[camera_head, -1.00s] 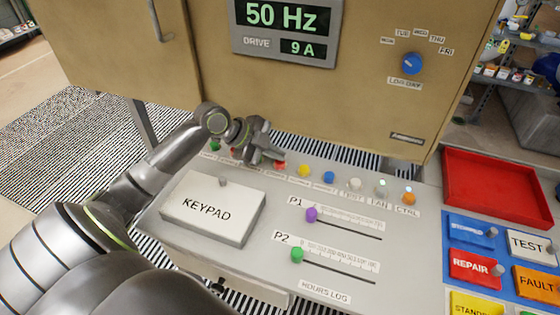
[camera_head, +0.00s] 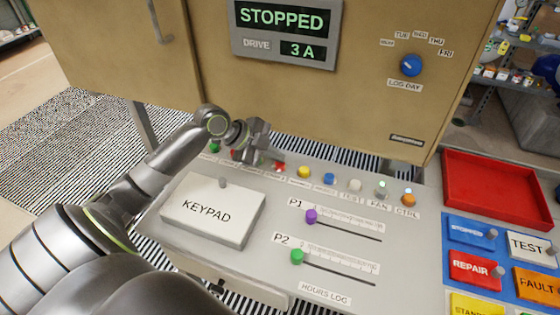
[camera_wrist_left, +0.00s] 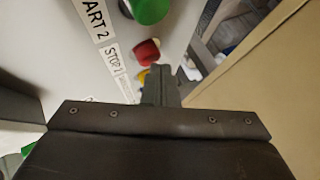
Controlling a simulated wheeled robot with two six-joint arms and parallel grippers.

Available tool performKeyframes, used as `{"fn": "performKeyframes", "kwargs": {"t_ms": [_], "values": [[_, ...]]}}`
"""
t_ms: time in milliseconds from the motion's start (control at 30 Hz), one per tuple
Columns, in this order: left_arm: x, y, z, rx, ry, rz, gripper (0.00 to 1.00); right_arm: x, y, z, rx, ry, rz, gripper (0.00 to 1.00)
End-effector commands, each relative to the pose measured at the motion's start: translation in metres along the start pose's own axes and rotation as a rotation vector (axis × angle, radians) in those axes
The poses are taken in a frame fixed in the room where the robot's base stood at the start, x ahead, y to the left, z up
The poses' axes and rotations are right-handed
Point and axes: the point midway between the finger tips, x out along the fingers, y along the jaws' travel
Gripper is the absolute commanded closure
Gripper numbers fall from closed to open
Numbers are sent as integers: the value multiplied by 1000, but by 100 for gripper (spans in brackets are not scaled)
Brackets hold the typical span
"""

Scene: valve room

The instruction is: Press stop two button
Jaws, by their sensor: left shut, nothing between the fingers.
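My left gripper (camera_head: 254,162) is shut and empty. It points down over the row of buttons, just left of a red button (camera_head: 279,167). In the left wrist view the shut fingers (camera_wrist_left: 162,84) are near the red button (camera_wrist_left: 147,52), whose label starts with "STOP"; its number is too blurred to be sure of. A green button (camera_wrist_left: 150,8) beside it has a label ending in "ART 2". I cannot tell whether the fingers touch anything. The display (camera_head: 284,18) reads STOPPED, with the drive (camera_head: 302,50) at 3 A. My right gripper is not in view.
Yellow (camera_head: 304,172) and blue (camera_head: 329,178) buttons stand to the right in the same row. A keypad box (camera_head: 213,210) and two sliders, purple (camera_head: 311,216) and green (camera_head: 297,256), lie nearer. The cabinet (camera_head: 300,100) rises behind the row.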

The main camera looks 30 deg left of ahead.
Motion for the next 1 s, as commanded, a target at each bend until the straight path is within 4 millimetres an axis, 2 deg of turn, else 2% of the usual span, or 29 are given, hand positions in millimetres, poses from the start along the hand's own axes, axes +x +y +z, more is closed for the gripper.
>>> {"fn": "performKeyframes", "kwargs": {"t_ms": [133, 567, 1000], "values": [[-8, -6, -6, 1, 0, 0, 100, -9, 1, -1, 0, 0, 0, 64], [-10, -8, -7, 1, 0, -1, 100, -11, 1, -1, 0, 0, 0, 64], [-39, -29, -28, 1, 0, -1, 100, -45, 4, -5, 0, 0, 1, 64]]}}
